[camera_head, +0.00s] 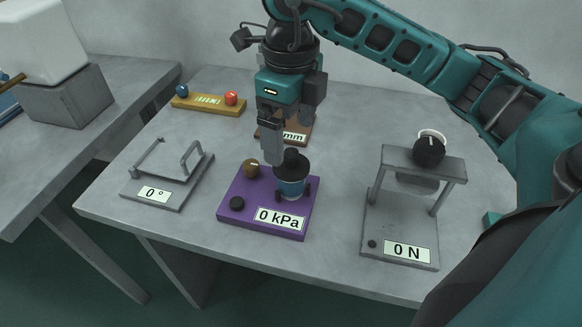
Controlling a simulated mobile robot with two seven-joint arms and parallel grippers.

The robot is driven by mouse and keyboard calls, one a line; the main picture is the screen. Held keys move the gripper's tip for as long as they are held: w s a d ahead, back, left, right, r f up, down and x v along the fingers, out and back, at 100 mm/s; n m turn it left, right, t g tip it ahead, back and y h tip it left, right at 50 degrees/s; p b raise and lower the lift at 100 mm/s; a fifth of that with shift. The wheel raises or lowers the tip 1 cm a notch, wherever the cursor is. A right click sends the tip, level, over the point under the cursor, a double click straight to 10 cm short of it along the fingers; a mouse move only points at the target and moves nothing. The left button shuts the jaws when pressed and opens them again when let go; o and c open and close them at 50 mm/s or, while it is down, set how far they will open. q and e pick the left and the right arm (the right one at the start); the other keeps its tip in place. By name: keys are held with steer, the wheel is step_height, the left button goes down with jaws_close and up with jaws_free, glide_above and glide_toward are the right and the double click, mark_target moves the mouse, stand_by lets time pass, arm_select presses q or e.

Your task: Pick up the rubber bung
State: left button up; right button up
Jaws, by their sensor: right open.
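A black bung-like piece (292,165) with a knob on top sits over the blue cup (291,187) on the purple 0 kPa stand (264,222). I take it for the rubber bung. My right gripper (272,155) comes down from above, fingers pointing down, just left of the black knob. It is open, and I see nothing held in it. From this angle I cannot tell whether a finger touches the knob. My left gripper is not in view.
The purple stand also carries a brown ball (251,168) and a black disc (237,203). A grey 0° fixture (150,192) stands left, a grey 0 N press (399,240) right. A brown mm block (297,135) is behind the gripper, and a yellow bar (207,103) further back.

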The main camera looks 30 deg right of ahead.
mark_target(292, 153)
steer(key=shift+s+f+b, duration=0.15)
steer(key=shift+f+b, duration=0.15)
steer(key=shift+f, duration=2.45)
steer(key=shift+c, duration=0.2)
steer(key=c, duration=1.2)
steer(key=shift+r, duration=0.15)
